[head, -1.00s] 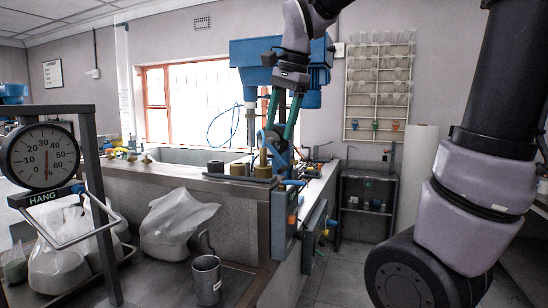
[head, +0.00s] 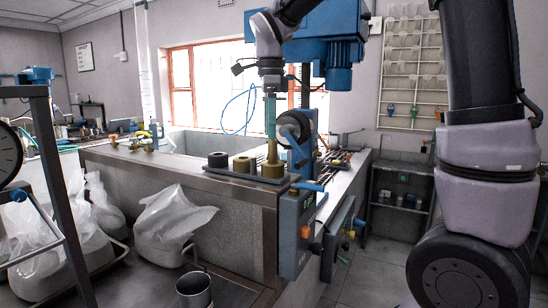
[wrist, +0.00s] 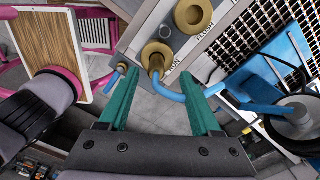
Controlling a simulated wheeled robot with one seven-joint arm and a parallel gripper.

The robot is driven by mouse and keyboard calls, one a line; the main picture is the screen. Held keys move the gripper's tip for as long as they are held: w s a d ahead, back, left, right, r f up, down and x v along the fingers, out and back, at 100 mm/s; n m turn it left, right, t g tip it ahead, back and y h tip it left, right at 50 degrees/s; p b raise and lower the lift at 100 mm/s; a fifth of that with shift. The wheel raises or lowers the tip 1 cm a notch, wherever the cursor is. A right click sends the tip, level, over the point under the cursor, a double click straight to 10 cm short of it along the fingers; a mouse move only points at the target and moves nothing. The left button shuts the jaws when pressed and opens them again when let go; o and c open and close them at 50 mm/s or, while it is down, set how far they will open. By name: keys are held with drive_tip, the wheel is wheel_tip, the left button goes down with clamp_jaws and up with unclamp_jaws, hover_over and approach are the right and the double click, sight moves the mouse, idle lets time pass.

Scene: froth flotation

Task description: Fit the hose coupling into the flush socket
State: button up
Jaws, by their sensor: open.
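My gripper (wrist: 160,112) is open, its two teal fingers apart with nothing between them. In the head view my gripper (head: 271,118) points down, just above the end of the counter. A brass hose fitting (wrist: 157,56) with an elbow and a blue hose (wrist: 171,95) lies just beyond the fingertips. In the head view this brass fitting (head: 272,152) stands over the nearest base of a row; I cannot tell whether it is seated. A second round brass fitting (wrist: 194,13) sits further up the panel, beside lettering reading FLUSH (wrist: 206,27).
A blue-grey control box (head: 295,235) hangs at the counter's corner. White bags (head: 170,218) and a metal cup (head: 194,290) stand at the lower left. Floor is open at right.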

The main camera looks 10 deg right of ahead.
sight(272, 149)
drive_tip(key=shift+s+d+f, duration=0.1)
drive_tip(key=shift+f, duration=1.4)
drive_tip(key=shift+s+d+f, duration=0.1)
drive_tip(key=shift+f, duration=1.4)
clamp_jaws()
